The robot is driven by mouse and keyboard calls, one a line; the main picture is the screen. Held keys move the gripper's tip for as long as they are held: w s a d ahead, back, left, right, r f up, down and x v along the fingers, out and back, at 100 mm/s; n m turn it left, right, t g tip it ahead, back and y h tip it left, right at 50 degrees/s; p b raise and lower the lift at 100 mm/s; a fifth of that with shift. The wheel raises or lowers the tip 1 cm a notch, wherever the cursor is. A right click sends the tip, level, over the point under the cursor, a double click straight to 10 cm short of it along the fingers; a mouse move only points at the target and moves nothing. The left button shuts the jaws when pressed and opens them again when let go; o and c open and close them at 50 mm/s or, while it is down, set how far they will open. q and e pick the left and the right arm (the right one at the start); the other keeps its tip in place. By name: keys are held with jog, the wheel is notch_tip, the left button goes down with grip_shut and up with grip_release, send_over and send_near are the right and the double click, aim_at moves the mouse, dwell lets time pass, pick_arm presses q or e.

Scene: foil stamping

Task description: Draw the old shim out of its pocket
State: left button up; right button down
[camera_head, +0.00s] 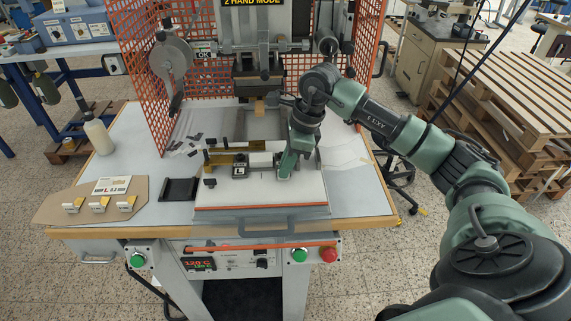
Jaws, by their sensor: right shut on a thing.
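My right gripper (286,171) reaches down over the white bed plate (305,194) of the stamping press. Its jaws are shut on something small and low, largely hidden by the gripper. I cannot make out the old shim or its pocket clearly at this size. A white block (261,159) and a small dark block (240,169) sit just left of the gripper, beside a brass-coloured bar (221,159). My left gripper is out of view.
Three small yellow-and-white pieces (99,204) lie on a cardboard sheet (54,205) with a printed card (112,186). A black tray (179,189) lies right of it. The press head (257,83) hangs behind, between orange mesh guards (137,66). A white bottle (97,134) stands at the left.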

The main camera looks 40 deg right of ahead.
jog(key=shift+s+a+b, duration=0.25)
jog(key=shift+s+a, duration=0.35)
jog(key=shift+s, duration=0.35)
jog(key=shift+s+a+b, duration=0.2)
jog(key=shift+s+a, duration=0.35)
jog(key=shift+s, duration=0.4)
jog(key=shift+r, duration=0.1)
jog(key=shift+s+a+r+p, duration=0.3)
jog(key=shift+s+a+r, duration=0.1)
jog(key=shift+s+r, duration=0.3)
jog(key=shift+s+a+r+p, duration=0.3)
jog(key=shift+s+a+r, duration=0.1)
jog(key=shift+s+r, duration=0.3)
jog(key=shift+w, duration=0.1)
